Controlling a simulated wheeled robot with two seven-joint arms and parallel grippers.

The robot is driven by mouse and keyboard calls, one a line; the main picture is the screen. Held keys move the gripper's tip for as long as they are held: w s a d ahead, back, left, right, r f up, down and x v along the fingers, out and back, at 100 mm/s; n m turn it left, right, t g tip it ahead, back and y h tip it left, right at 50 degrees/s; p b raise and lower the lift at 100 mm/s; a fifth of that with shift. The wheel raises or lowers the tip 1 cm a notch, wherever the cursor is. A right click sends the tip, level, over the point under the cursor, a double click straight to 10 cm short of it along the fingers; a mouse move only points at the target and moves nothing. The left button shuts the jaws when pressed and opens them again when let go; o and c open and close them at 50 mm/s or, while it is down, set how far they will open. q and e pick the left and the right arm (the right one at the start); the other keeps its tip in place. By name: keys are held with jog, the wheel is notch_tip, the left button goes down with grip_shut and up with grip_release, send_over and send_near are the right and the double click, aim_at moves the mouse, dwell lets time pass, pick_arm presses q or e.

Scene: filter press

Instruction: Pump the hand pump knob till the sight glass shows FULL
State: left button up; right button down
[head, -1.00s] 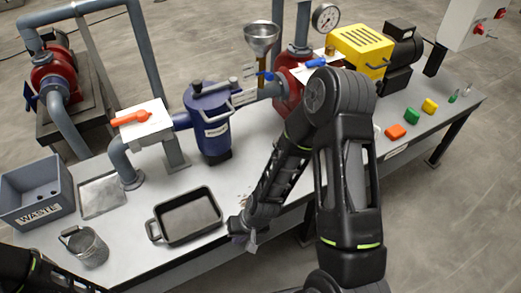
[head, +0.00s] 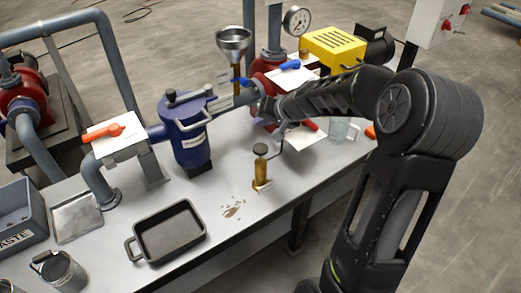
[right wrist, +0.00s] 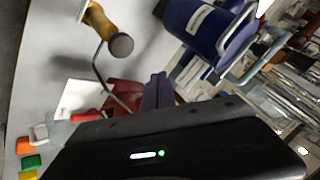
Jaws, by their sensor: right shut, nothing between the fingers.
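The hand pump is a small brass cylinder (head: 261,175) standing upright on the bench, with a dark round knob (head: 260,150) on top. A thin bent rod runs beside it toward the back. In the right wrist view the knob (right wrist: 121,46) and the brass body (right wrist: 98,22) show at upper left. My right gripper (head: 279,124) is behind and above the pump, apart from the knob, near the red housing. Its fingers (right wrist: 156,90) are shut and empty. I cannot make out the sight glass. My left gripper is out of view.
A blue filter vessel (head: 190,140) stands left of the pump, and a black-rimmed tray (head: 139,252) lies at front left. Brown spots (head: 233,210) mark the bench before the pump. A red housing (head: 262,68) and a clear jar (head: 335,132) are behind and to the right.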

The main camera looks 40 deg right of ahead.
jog(key=shift+d+r, duration=0.35)
jog(key=shift+r, duration=0.2)
jog(key=shift+f, duration=0.1)
jog(key=b, duration=0.7)
send_over(263, 149)
notch_tip(263, 149, down, 8)
jog(key=shift+r, duration=0.1)
jog(key=shift+f+b, duration=0.35)
jog(key=shift+f, duration=0.1)
dwell(1.2)
jog(key=shift+f+b, duration=0.45)
jog(key=shift+b, duration=0.15)
